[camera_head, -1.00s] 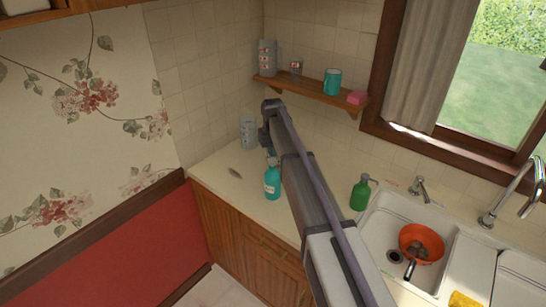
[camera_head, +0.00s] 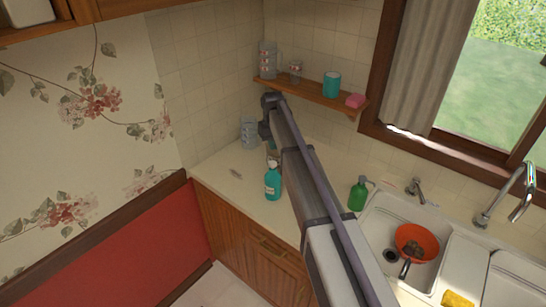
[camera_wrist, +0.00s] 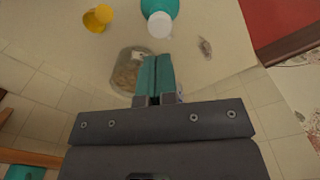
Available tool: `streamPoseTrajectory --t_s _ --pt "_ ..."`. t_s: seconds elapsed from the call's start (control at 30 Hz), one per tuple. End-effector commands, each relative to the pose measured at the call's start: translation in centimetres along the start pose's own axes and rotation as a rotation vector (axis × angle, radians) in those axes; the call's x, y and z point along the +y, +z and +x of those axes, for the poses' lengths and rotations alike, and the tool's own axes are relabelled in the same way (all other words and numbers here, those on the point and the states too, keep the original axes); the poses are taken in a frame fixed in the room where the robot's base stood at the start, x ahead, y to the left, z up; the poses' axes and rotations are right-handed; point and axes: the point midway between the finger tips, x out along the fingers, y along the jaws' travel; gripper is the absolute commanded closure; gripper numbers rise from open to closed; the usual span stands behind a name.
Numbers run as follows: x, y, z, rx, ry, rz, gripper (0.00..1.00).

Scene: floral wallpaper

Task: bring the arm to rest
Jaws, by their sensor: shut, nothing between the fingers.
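My gripper (camera_wrist: 156,62) has teal fingers that are pressed together, with nothing between them, in the wrist view. It points at the counter top, over the edge of a glass jar (camera_wrist: 124,72). A teal bottle with a white cap (camera_wrist: 160,18) stands just beyond the fingertips, apart from them as far as I can tell. In the head view my arm reaches over the counter (camera_head: 222,178) towards the corner, and the gripper is mostly hidden behind it. The teal bottle also shows there (camera_head: 272,182), left of my arm.
A yellow object (camera_wrist: 98,18) and a small dark item (camera_wrist: 205,48) lie near the bottle. A shelf (camera_head: 312,92) holds a teal cup (camera_head: 332,84) and a pink block (camera_head: 355,101). Right of my arm are a green bottle (camera_head: 358,195) and a sink (camera_head: 378,228) with an orange pan (camera_head: 410,233).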

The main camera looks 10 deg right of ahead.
Motion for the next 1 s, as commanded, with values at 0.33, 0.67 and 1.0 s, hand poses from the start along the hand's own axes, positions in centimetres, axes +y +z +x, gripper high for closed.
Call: streamPoseTrajectory --t_s 0.33,0.67,1.0 --pt "0.0 0.0 -1.5 0.0 0.0 0.0 1.0" --pt "-2.8 16.1 3.1 -0.001 0.001 0.118 1.0" --pt "-6.3 36.9 13.8 0.0 0.001 0.174 1.0"
